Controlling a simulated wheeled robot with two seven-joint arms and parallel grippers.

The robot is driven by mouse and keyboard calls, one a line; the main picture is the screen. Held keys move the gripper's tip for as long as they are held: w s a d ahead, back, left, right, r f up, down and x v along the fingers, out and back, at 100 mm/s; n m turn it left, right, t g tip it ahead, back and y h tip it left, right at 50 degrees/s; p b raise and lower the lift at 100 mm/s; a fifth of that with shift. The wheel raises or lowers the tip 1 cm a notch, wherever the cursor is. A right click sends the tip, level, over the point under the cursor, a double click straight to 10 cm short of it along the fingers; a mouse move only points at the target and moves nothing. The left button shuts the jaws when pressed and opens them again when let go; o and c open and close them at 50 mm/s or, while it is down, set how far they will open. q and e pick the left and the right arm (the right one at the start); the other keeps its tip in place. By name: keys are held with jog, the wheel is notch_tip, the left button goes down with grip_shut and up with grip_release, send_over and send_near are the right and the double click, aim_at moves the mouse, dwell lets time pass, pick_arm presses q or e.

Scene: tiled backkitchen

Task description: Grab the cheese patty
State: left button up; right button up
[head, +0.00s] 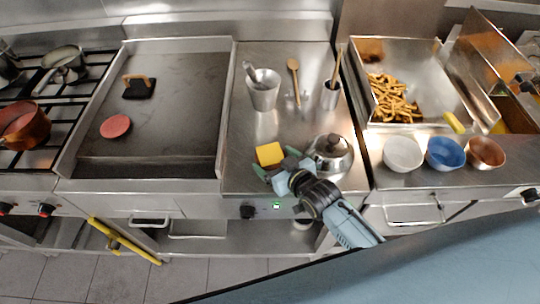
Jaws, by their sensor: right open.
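A yellow square piece, which looks like the cheese patty (269,154), lies near the front of the steel counter. My right gripper (272,167) is at its near side with the jaws open. Dark green fingertips show beside and below the yellow piece. Whether they touch it I cannot tell. The gripper and wrist hide part of the counter just in front of it. A round reddish patty (116,126) lies on the griddle (175,110) at the left. My left gripper is not in view.
A lidded steel pot (331,157) stands close to the right of my right gripper. Behind are a metal cup (263,92), a wooden spoon (294,80) and a utensil holder (331,96). Bowls, including a white one (402,153), and a tray of fries (392,98) are right.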

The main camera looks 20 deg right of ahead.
jog(key=shift+w+a+f, duration=0.1)
jog(key=shift+w+f, duration=0.05)
jog(key=shift+w, duration=0.15)
jog(key=c, duration=0.8)
